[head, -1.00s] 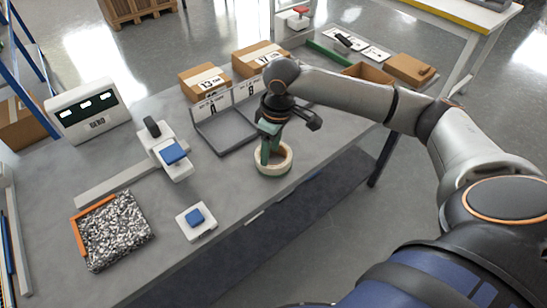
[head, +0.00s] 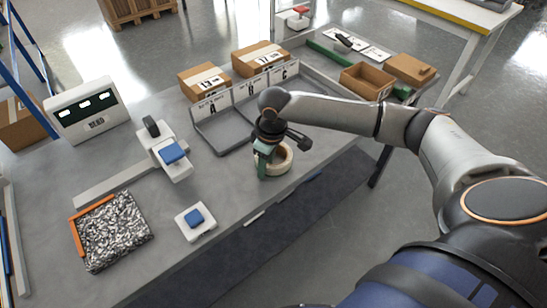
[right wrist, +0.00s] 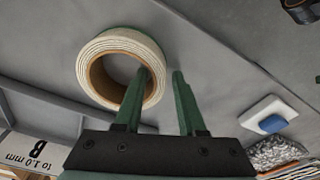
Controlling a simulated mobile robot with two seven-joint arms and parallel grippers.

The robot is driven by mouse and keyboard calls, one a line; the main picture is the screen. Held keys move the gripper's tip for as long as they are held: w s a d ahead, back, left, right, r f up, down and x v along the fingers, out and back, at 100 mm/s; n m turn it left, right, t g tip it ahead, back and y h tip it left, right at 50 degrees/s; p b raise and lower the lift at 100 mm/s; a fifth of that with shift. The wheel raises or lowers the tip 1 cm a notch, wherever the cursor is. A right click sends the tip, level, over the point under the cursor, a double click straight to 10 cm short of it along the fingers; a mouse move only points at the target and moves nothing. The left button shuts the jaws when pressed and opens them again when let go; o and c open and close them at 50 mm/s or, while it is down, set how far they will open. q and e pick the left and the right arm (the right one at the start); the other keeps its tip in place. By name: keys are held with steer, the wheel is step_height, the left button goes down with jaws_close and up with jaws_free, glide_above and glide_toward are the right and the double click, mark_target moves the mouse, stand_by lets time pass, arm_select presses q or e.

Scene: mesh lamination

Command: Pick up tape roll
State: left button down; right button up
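The tape roll (head: 287,163) is a cream ring with a brown core, lying flat on the grey table near its front edge. It also shows in the right wrist view (right wrist: 92,54). My right gripper (head: 264,170) is down at the roll's left side in the head view and partly covers it. In the right wrist view its green fingers (right wrist: 160,73) are apart, one over the roll's hole and one outside the ring, with part of the roll's wall between them. A gap shows beside the outer finger. My left gripper is not in view.
Grey labelled bins (head: 222,131) stand just behind the roll, with cardboard boxes (head: 203,80) beyond. A white block with a blue top (head: 195,220) and a tray of grey shreds (head: 113,230) lie to the left. The table's front edge is close to the roll.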

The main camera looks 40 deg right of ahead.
jaws_close()
steer(key=shift+r, duration=0.1)
stand_by(0.5)
